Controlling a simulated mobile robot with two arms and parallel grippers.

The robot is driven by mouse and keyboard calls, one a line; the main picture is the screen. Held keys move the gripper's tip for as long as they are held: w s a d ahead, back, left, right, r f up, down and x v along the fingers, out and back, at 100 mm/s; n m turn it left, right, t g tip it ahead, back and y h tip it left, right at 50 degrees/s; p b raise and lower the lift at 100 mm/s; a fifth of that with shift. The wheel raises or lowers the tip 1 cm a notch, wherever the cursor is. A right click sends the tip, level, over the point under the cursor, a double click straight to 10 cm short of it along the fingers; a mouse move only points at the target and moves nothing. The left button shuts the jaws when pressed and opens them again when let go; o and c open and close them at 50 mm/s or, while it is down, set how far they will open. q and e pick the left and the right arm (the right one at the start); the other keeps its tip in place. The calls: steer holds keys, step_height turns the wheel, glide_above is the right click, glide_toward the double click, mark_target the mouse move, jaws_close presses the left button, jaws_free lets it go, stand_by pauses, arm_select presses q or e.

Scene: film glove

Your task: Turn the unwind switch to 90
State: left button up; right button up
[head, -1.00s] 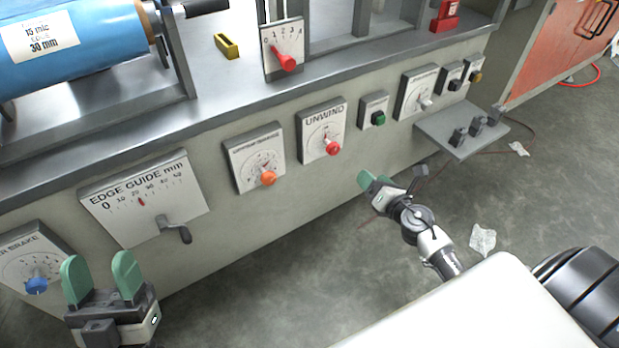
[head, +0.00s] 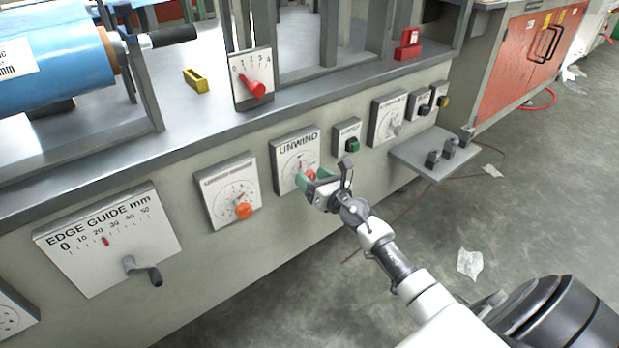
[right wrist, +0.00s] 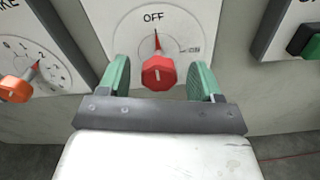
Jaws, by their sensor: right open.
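The unwind panel (head: 297,160) is a pale plate with a dial on the machine's front. Its switch is a red knob, seen in the right wrist view (right wrist: 158,72), with a red pointer at OFF, straight up. My right gripper (head: 314,183) is at the red knob (head: 308,176) and partly covers it in the head view. In the right wrist view the right gripper (right wrist: 159,80) is open, with one green finger on each side of the knob and a gap on both sides. My left gripper is out of view.
An orange knob (head: 243,211) is on the panel to the left, and a green button (head: 352,145) is to the right. The edge guide panel (head: 110,240) has a crank. A grey shelf (head: 425,160) juts out at right.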

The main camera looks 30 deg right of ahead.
steer(key=shift+w+a, duration=0.1)
steer(key=shift+w, duration=0.6)
steer(key=c, duration=0.9)
